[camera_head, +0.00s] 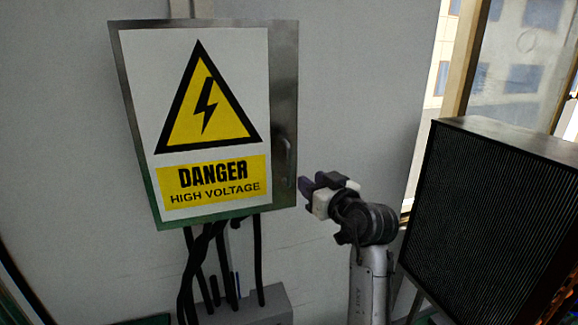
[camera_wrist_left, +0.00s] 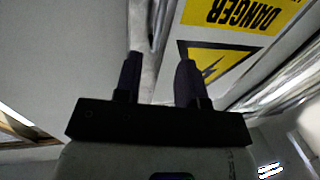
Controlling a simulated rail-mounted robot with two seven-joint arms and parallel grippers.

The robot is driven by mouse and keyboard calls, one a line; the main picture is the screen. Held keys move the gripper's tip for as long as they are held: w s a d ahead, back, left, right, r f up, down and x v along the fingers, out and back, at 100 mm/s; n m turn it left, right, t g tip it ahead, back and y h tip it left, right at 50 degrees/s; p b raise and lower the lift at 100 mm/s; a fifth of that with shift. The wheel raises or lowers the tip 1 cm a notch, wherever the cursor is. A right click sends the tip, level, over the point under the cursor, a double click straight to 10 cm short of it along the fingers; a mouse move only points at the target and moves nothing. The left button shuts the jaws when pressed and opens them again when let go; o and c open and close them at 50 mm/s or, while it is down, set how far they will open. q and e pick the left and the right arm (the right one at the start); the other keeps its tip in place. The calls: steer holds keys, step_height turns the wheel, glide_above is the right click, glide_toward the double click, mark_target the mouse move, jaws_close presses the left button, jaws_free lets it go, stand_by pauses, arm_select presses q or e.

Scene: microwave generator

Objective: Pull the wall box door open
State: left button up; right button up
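The wall box (camera_head: 284,60) is a grey metal box on the wall. Its door carries a white sign (camera_head: 143,70) with a yellow high-voltage triangle. The door looks shut. A slim handle (camera_head: 288,158) is on its right side. My left gripper (camera_head: 308,184) is just right of the handle's lower end, apart from it in the head view. In the left wrist view, the left gripper's two dark fingers (camera_wrist_left: 158,75) stand apart with no object clearly held. The sign (camera_wrist_left: 255,15) shows upside down there. A pale strip lies beyond the fingers; I cannot tell what it is. My right gripper is out of view.
Black cables (camera_head: 200,265) hang below the box to a grey box (camera_head: 262,306) underneath. A large dark ribbed unit (camera_head: 480,215) stands at the right, with a window (camera_head: 525,65) behind it.

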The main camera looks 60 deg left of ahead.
mark_target(290, 166)
arm_select(q)
steer(key=a+p, duration=0.2)
steer(key=a, duration=0.7)
steer(key=shift+w+r, duration=0.1)
steer(key=shift+a, duration=0.95)
steer(key=shift+c, duration=0.4)
jaws_close()
